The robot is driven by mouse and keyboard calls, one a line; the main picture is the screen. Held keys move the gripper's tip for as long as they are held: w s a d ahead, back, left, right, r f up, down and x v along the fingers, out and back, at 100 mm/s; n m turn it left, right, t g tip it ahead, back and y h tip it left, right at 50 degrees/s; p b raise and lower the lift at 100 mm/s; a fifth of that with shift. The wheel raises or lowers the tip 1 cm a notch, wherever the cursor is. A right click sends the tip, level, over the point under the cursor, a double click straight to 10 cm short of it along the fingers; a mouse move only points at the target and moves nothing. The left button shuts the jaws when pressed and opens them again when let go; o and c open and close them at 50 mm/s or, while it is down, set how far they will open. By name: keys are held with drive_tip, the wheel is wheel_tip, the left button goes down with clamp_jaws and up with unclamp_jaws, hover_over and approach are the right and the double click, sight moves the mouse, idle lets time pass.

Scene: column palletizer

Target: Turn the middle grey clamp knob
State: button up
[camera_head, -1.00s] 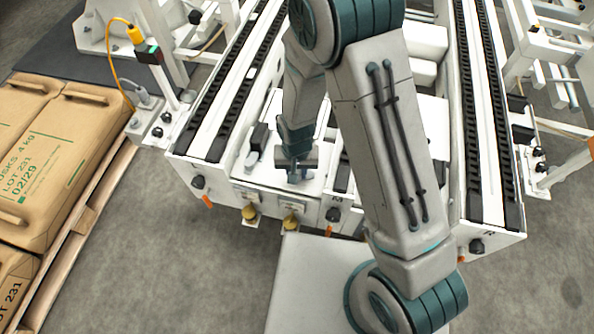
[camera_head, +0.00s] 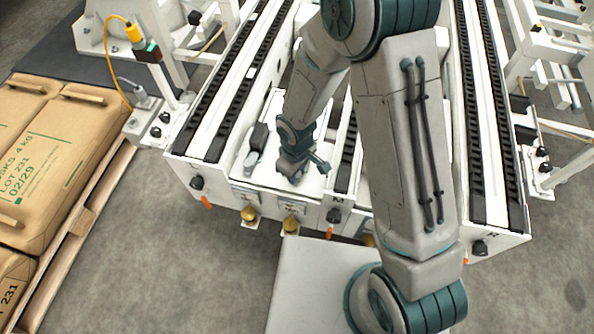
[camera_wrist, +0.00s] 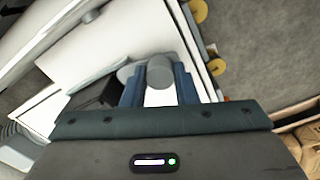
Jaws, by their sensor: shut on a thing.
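A grey clamp knob (camera_wrist: 160,71) with a round top sits between the two blue fingers of my gripper (camera_wrist: 159,84) in the wrist view. The fingers stand on either side of it, and my gripper is shut on it. In the head view my gripper (camera_head: 292,174) is low over the white plate near the front of the machine, tilted across the picture. There it hides most of the knob. I cannot tell from these views how far the knob is turned.
A black and grey clamp part (camera_head: 258,139) stands just left of my gripper. Dark conveyor tracks (camera_head: 226,92) run along both sides. Black knobs (camera_head: 334,215) and brass-coloured knobs (camera_head: 290,224) line the front edge. Brown sacks (camera_head: 52,165) lie on a pallet at left.

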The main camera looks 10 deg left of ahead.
drive_tip(key=shift+n, duration=1)
drive_tip(key=o, duration=1)
drive_tip(key=shift+r, duration=0.1)
wheel_tip(320, 180, up, 14)
drive_tip(key=p, duration=0.3)
drive_tip(key=shift+p, duration=0.4)
